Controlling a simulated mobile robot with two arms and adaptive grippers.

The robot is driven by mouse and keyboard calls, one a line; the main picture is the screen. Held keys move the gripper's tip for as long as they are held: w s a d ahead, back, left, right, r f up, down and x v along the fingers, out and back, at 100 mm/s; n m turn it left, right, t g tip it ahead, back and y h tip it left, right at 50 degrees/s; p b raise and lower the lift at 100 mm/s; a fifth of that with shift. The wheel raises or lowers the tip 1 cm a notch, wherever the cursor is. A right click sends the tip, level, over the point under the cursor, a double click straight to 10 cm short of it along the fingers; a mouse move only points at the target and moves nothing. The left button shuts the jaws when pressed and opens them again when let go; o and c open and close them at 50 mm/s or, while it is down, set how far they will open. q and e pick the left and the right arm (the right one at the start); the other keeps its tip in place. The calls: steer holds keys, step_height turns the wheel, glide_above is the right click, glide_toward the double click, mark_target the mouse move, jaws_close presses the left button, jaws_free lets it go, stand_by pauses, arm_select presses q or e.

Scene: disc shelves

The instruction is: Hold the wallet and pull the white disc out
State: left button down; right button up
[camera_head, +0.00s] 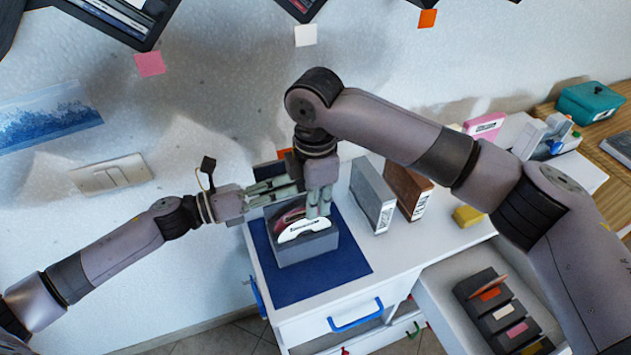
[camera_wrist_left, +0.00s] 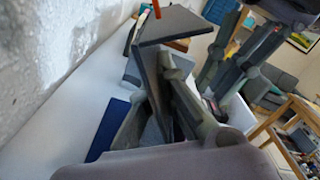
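The grey wallet (camera_head: 308,250) stands on a dark blue mat (camera_head: 345,262). The white disc (camera_head: 303,230) sits upright in its front, its upper part showing; a dark red disc (camera_head: 287,217) is behind it. The fingers look close together, but a grip is not clear. In the left wrist view, grey panels (camera_wrist_left: 151,85) stand beside grey-green fingers (camera_wrist_left: 190,105).
A grey box (camera_head: 372,195) and a brown box (camera_head: 408,190) stand right of the mat on the white cabinet (camera_head: 440,238). An open drawer (camera_head: 455,320) at lower right holds a dark rack. The wall is close behind my left gripper.

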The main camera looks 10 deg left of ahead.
steer(key=shift+f, duration=2.45)
steer(key=shift+c, duration=0.5)
jaws_close()
steer(key=shift+r, duration=0.15)
steer(key=shift+r, duration=4.9)
arm_select(q)
steer(key=c, duration=1.7)
jaws_free()
